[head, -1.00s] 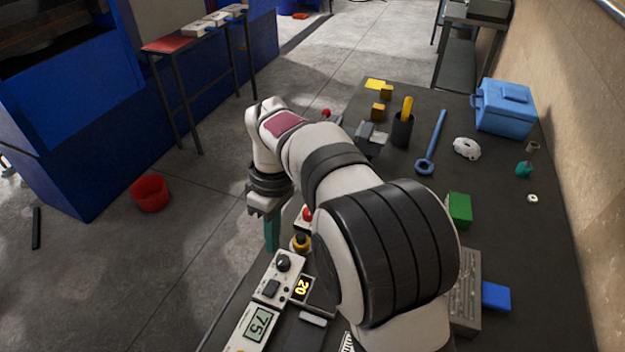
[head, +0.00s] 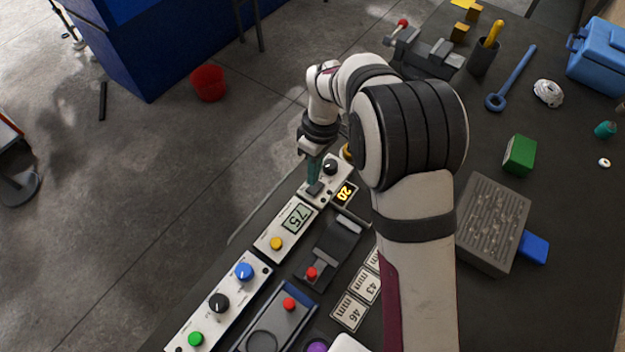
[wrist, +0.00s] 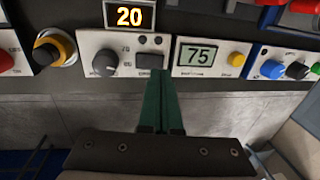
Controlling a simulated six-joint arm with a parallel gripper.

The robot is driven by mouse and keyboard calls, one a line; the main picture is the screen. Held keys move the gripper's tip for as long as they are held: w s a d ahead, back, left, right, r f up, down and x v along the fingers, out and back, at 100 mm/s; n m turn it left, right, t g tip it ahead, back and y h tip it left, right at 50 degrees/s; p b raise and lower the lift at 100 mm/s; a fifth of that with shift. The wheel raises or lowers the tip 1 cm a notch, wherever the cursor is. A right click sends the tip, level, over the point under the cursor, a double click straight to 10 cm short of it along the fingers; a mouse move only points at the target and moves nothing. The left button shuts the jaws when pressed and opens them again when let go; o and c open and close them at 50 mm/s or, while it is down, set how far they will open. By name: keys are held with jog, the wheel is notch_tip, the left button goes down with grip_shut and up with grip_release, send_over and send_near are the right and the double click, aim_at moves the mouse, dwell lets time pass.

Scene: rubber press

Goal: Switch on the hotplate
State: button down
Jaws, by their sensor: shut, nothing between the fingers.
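A pale control panel (head: 322,176) with a dark knob (head: 330,167) and a dark rectangular switch (head: 314,188) stands along the bench's left edge. An orange display beside it reads 20 (head: 344,193). Its lettering is too small to read, so I cannot confirm it is the hotplate's. My gripper (head: 315,177) has teal fingers, shut and empty, pointing down at the switch. In the wrist view, the fingertips (wrist: 160,76) are at the lower edge of the switch (wrist: 151,61). I cannot tell whether they touch it. The knob (wrist: 105,63) is left of it there.
Next to this panel stands another with a display reading 75 (head: 297,218) and a yellow button (head: 276,243). Beyond is a panel with blue (head: 244,271), black and green controls. An orange-yellow knob (wrist: 55,48) lies on the panel's other side. Open floor lies left of the bench.

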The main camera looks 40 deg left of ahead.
aim_at(311, 191)
jog(key=shift+s+f, duration=0.15)
jog(key=shift+f, duration=0.7)
jog(key=shift+s+f, duration=0.1)
jog(key=shift+f, duration=0.75)
jog(key=shift+s+f, duration=0.15)
jog(key=shift+f, duration=0.05)
jog(key=shift+w+r, duration=0.2)
jog(key=shift+w, duration=0.65)
notch_tip(311, 191, up, 14)
jog(key=w, duration=0.2)
